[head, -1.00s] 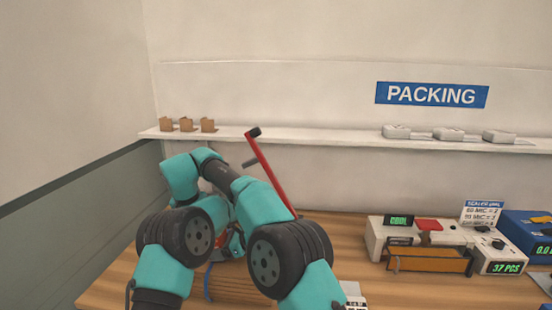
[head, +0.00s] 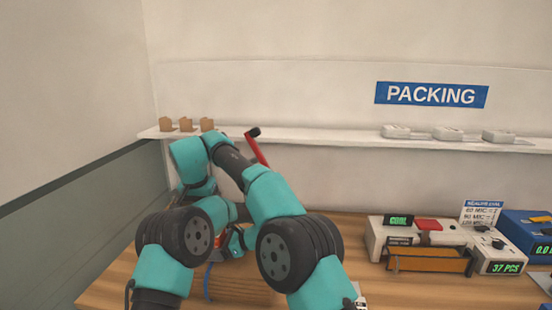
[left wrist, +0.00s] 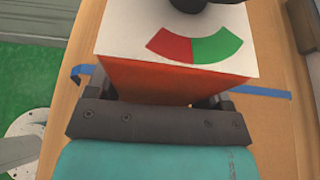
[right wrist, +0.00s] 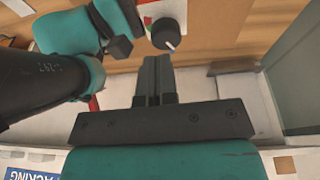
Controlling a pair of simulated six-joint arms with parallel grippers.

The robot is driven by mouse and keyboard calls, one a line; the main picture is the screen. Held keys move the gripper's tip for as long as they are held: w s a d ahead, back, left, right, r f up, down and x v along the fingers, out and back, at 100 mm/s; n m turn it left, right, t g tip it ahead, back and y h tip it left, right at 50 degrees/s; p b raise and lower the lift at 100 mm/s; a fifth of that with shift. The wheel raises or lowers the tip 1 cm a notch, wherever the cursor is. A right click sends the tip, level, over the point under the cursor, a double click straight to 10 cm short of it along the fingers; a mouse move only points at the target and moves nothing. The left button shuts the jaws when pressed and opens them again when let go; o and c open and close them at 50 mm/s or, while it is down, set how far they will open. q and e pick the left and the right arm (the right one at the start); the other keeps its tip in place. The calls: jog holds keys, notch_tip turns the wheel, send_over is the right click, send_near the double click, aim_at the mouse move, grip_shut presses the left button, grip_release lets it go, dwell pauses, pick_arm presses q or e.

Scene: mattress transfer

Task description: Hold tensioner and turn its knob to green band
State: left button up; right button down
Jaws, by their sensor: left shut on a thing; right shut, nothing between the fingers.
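The tensioner has an orange body (left wrist: 165,78) and a white top (left wrist: 118,28) with a red band (left wrist: 171,46) and a green band (left wrist: 217,46). My left gripper (left wrist: 163,92) is shut on the orange body, one finger on each side. The black knob (right wrist: 167,33) shows in the right wrist view with a pale pointer mark; in the left wrist view only its edge shows at the top. My right gripper (right wrist: 156,68) is shut and empty, its fingertips close to the knob and apart from it. In the head view my arms mostly hide the tensioner (head: 235,243).
A blue strap (left wrist: 262,92) runs past the tensioner. A red lever (head: 254,146) stands behind my right arm. A sealer (head: 430,240) with a COOL display is at the right of the table. A shelf (head: 340,141) runs along the back wall.

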jog(key=shift+d+r, duration=0.15)
jog(key=shift+d, duration=0.4)
notch_tip(320, 180, down, 7)
dwell(0.6)
